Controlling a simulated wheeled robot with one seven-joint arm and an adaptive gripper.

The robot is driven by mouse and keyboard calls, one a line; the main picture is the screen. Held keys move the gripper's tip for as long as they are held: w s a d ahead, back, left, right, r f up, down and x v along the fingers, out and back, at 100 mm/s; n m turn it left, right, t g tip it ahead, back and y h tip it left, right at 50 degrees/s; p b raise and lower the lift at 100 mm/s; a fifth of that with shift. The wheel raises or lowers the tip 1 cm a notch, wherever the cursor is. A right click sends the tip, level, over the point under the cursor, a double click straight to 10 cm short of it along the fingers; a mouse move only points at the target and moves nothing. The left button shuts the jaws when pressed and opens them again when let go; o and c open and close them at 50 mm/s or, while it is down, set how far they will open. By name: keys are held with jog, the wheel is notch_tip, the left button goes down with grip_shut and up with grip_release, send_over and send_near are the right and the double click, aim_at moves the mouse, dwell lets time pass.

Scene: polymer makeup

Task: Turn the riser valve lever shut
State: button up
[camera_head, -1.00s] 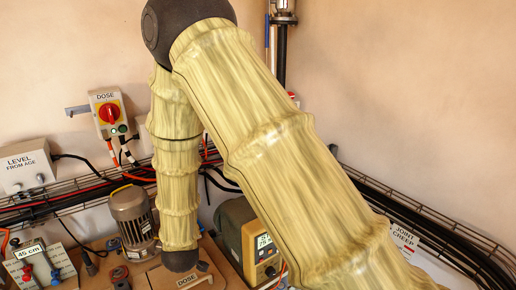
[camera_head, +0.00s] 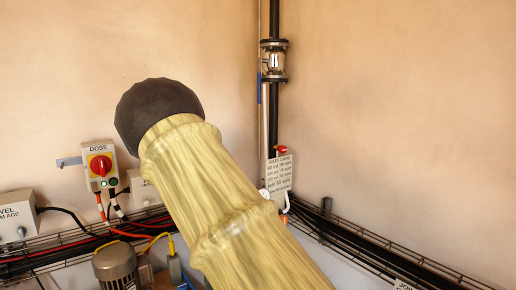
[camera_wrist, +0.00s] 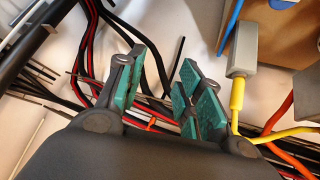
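A black vertical riser pipe (camera_head: 273,117) stands in the corner, with a clear sight glass (camera_head: 273,62) between flanges high on it. A narrow blue piece (camera_head: 260,88) lies upright along the thin pipe on its left. A small red part (camera_head: 281,149) shows lower down, above the rate card. I cannot tell for sure which of these is the valve lever. My gripper (camera_wrist: 160,92) shows only in the wrist view. Its green-padded fingers are apart with nothing held between them, and black and red cables lie behind. In the head view it is hidden or outside the picture.
My arm covers the lower middle of the head view. A DOSE switch box (camera_head: 99,166) with a red knob is on the left wall. Cable trays (camera_head: 380,247) run along both walls. A grey connector (camera_wrist: 243,52) with a yellow cable lies right of my gripper's fingers.

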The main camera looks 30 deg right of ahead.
jog(key=w+d+r+m+g+h, duration=0.1)
jog(key=w+d+r+m+h, duration=0.1)
jog(key=d+r, duration=0.35)
jog(key=w+d+r+m+h, duration=0.2)
jog(key=d+r+h, duration=0.1)
jog(key=d+r, duration=0.3)
jog(key=m+g+h, duration=0.1)
jog(key=m+h, duration=0.7)
send_near(259, 90)
jog(key=shift+h, duration=0.3)
jog(key=shift+w+f+p+x, duration=0.1)
jog(key=shift+p+x, duration=0.85)
jog(key=shift+x, duration=0.85)
jog(key=shift+w+f+p+x, duration=0.15)
jog(key=shift+p+x, duration=0.85)
jog(key=shift+x, duration=0.8)
jog(key=shift+w+f+p+x, duration=0.1)
jog(key=shift+p+x, duration=0.85)
jog(key=shift+x, duration=0.85)
jog(key=shift+a, duration=0.1)
jog(key=shift+s, duration=0.1)
grip_shut()
